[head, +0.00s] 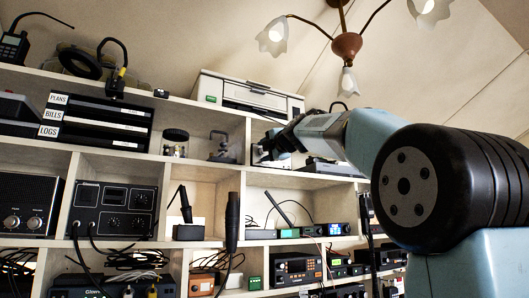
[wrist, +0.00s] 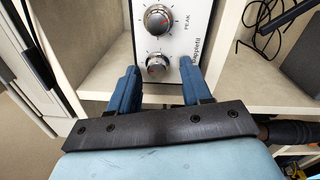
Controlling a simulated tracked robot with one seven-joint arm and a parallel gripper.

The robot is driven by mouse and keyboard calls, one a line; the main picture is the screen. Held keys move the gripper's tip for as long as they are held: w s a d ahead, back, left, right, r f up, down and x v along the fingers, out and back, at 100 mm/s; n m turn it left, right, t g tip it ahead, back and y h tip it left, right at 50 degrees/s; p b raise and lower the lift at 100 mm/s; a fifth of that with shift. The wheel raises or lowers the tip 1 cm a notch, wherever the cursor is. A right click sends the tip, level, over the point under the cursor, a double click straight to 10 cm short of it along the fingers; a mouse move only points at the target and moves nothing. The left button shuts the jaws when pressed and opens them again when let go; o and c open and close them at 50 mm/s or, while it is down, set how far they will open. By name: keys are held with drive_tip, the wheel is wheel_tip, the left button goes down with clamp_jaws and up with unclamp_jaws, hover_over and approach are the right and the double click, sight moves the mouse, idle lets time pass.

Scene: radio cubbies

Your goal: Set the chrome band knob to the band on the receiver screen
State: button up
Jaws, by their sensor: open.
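In the wrist view a pale panel carries two chrome knobs: a lower chrome knob (wrist: 157,67) and an upper chrome knob (wrist: 158,19) with scale marks and "PEAK" beside it. I cannot tell which is the band knob. My gripper (wrist: 159,75) is open, with one blue finger on each side of the lower knob; contact is not clear. In the head view my gripper (head: 268,148) reaches into an upper cubby, and its arm hides most of the panel. Lit screens show on a green-screened unit (head: 289,233) and a blue-screened unit (head: 335,229), too small to read.
The cubby walls stand close around the panel, with a shelf edge (wrist: 250,99) to the right and loose black cable beyond. A printer-like box (head: 247,95) sits above. A black handheld microphone (head: 232,222) and several radios fill lower cubbies.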

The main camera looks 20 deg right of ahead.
drive_tip(key=v, duration=1.3)
drive_tip(key=shift+s, duration=0.4)
drive_tip(key=s+a+f+m+g+h, duration=0.1)
drive_tip(key=s+f+m+g, duration=0.3)
drive_tip(key=f, duration=1.3)
drive_tip(key=s+a+f+m+g+h, duration=0.1)
drive_tip(key=s+f+m+g, duration=0.3)
drive_tip(key=s+f+m, duration=0.7)
drive_tip(key=s+a+f+m+g+h, duration=0.1)
drive_tip(key=s+f+m+g, duration=0.3)
drive_tip(key=f, duration=2.1)
drive_tip(key=s+m+h, duration=0.1)
drive_tip(key=s+m, duration=0.3)
drive_tip(key=s, duration=0.1)
drive_tip(key=shift+s+a, duration=0.2)
drive_tip(key=shift+s, duration=0.05)
drive_tip(key=shift+c, duration=0.2)
